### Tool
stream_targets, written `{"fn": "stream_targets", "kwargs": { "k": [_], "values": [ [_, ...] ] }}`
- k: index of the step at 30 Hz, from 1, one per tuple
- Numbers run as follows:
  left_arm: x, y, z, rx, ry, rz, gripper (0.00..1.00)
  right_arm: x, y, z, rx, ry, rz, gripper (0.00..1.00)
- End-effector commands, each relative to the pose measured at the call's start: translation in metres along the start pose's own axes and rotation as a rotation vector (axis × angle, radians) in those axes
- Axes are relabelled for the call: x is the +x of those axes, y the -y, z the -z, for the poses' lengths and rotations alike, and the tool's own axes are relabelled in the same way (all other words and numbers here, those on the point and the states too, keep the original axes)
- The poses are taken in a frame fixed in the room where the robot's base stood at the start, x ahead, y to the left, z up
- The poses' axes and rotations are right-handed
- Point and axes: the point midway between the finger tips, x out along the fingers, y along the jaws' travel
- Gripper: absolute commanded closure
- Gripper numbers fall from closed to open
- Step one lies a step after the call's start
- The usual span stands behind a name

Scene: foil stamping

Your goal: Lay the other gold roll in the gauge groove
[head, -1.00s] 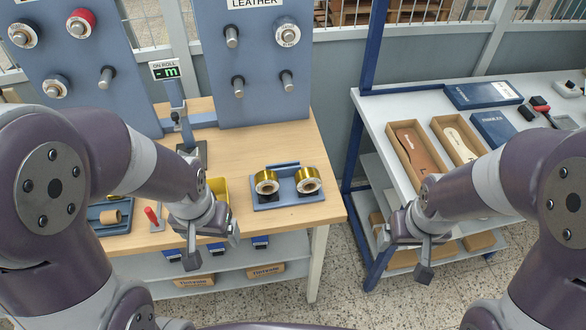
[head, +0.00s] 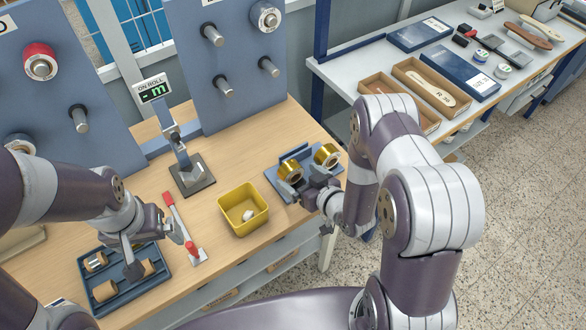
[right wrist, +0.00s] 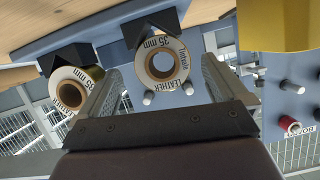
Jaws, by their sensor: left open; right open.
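Two gold rolls stand side by side in the blue cradle (head: 276,187) at the table's right end, the left roll (head: 289,171) and the right roll (head: 327,155). My right gripper (head: 308,186) is open just in front of them. In the right wrist view the left roll (right wrist: 160,62), marked leather 35 mm, appears between the open fingers; the right roll (right wrist: 74,92) is outside them. I cannot tell whether the fingers touch the roll. The gauge (head: 186,160) with its "-m" display stands left of the cradle; its groove is not clear. My left gripper (head: 155,247) is open and empty near the tray.
A yellow bin (head: 243,222) with a small white thing inside stands between gauge and cradle. A red-handled tool (head: 183,228) lies left of it. A dark tray (head: 115,305) holds tan rolls. Blue peg panels (head: 225,85) rise behind. A side table (head: 350,75) with boxes is at the right.

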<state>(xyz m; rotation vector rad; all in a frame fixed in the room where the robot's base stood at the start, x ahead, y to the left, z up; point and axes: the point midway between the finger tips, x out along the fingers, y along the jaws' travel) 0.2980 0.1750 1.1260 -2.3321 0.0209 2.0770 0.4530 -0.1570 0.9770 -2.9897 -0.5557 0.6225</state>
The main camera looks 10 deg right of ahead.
Motion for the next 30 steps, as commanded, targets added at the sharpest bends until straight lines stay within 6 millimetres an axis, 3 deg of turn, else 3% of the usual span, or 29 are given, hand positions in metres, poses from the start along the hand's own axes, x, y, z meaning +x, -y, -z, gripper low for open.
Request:
{"fn": "stream_targets", "kwargs": {
  "k": [3,7,14,15,20,21,30],
  "values": [
    [-0.013,0.0,0.002,0.0,0.0,0.0,0.02,0.021,-0.003,0.004,-0.001,0.001,0.002,0.01],
    [-0.015,0.0,0.002,-0.001,0.0,0.0,0.02,0.042,-0.004,0.001,-0.001,0.002,0.002,0.01],
    [-0.014,0.0,0.002,0.0,0.0,0.0,0.02,0.047,-0.004,0.001,0.0,0.001,0.0,0.01],
    [-0.014,0.0,0.002,0.0,0.0,0.0,0.02,0.047,-0.004,0.001,0.0,0.001,0.0,0.04],
    [-0.014,0.0,0.002,0.0,0.0,0.0,0.02,0.047,-0.004,0.001,0.0,0.001,0.0,0.56],
    [-0.014,0.0,0.002,0.0,0.0,0.0,0.02,0.047,-0.004,0.001,0.0,0.001,0.0,0.61],
    [-0.014,0.0,0.002,0.0,0.0,0.0,0.02,0.046,-0.004,0.003,-0.001,-0.001,0.0,0.61]
  ]
}}
